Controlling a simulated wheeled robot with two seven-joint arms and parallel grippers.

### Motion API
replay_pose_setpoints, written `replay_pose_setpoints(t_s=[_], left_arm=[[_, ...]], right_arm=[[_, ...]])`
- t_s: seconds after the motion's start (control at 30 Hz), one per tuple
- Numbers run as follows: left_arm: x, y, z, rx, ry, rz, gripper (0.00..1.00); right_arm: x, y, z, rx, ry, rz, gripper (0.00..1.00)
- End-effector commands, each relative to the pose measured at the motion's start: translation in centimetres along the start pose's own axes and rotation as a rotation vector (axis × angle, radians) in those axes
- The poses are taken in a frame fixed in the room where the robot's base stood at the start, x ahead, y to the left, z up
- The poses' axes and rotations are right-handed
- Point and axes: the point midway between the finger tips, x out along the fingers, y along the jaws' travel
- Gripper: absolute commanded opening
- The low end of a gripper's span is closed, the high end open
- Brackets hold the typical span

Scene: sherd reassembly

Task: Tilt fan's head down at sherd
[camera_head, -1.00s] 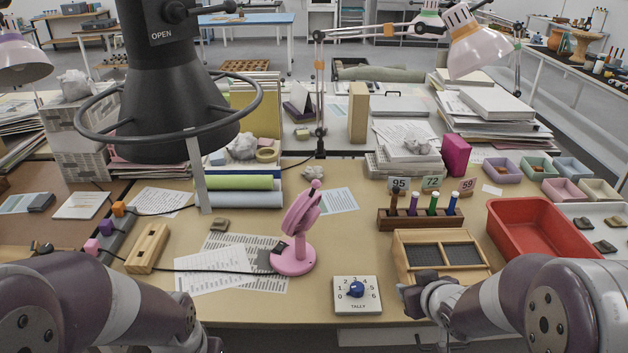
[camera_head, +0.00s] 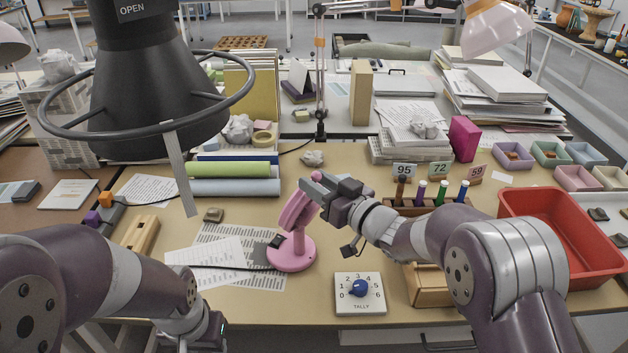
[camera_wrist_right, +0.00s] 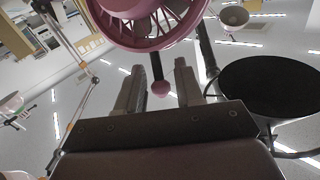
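A pink desk fan (camera_head: 292,252) stands on the desk with its head tilted. My right gripper (camera_head: 308,187) is at the top of the fan's head. In the right wrist view the gripper's two fingers (camera_wrist_right: 160,88) are apart, and a pink knob (camera_wrist_right: 160,89) of the fan shows between them with space on both sides. The fan's head (camera_wrist_right: 150,20) shows at the top of that view. A small olive-brown piece (camera_head: 213,215), perhaps the sherd, lies left of the fan near printed sheets. My left arm is at the lower left; its fingers are out of frame.
A white tally dial (camera_head: 360,295) lies right of the fan's base, below my right arm. A dark lamp-like hood (camera_head: 150,95) hangs at the upper left. Papers (camera_head: 240,250) lie left of the fan.

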Motion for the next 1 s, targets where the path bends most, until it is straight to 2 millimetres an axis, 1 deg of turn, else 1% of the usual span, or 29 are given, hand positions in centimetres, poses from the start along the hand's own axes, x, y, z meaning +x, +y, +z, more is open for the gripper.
replay_pose_setpoints(t_s=[0.03,0.17,0.43,0.47,0.5,0.53,0.57,0.77,0.87,1.0], left_arm=[[0.0,0.0,0.0,0.000,0.000,0.000,0.43],[0.0,0.0,0.0,0.000,0.000,0.000,0.43],[0.0,0.0,0.0,0.000,0.000,0.000,0.43],[0.0,0.0,0.0,0.000,0.000,0.000,0.43],[0.0,0.0,0.0,0.000,0.000,0.000,0.43],[0.0,0.0,0.0,0.000,0.000,0.000,0.43],[0.0,0.0,0.0,0.000,0.000,0.000,0.43],[-0.2,0.0,0.0,0.000,0.000,0.000,0.43],[-1.0,0.0,-0.1,0.000,0.000,0.000,0.43],[-3.1,0.0,-0.4,0.000,0.000,0.000,0.43]], right_arm=[[0.5,0.0,0.0,0.000,0.001,-0.001,0.36],[1.2,0.0,0.0,0.000,0.000,0.000,0.36],[1.3,0.0,0.0,0.000,-0.001,0.001,0.36],[1.3,0.0,0.0,0.000,-0.001,0.001,0.30],[1.3,0.0,0.0,0.000,-0.001,0.001,0.17],[1.3,0.0,0.0,0.000,-0.001,0.001,0.07],[1.3,0.0,0.0,0.000,-0.001,0.001,0.00],[1.4,0.0,-0.1,-0.001,-0.005,0.001,0.00],[1.6,-0.2,-0.4,-0.006,-0.024,0.002,0.00],[2.5,-0.5,-1.0,-0.023,-0.081,0.009,0.00]])
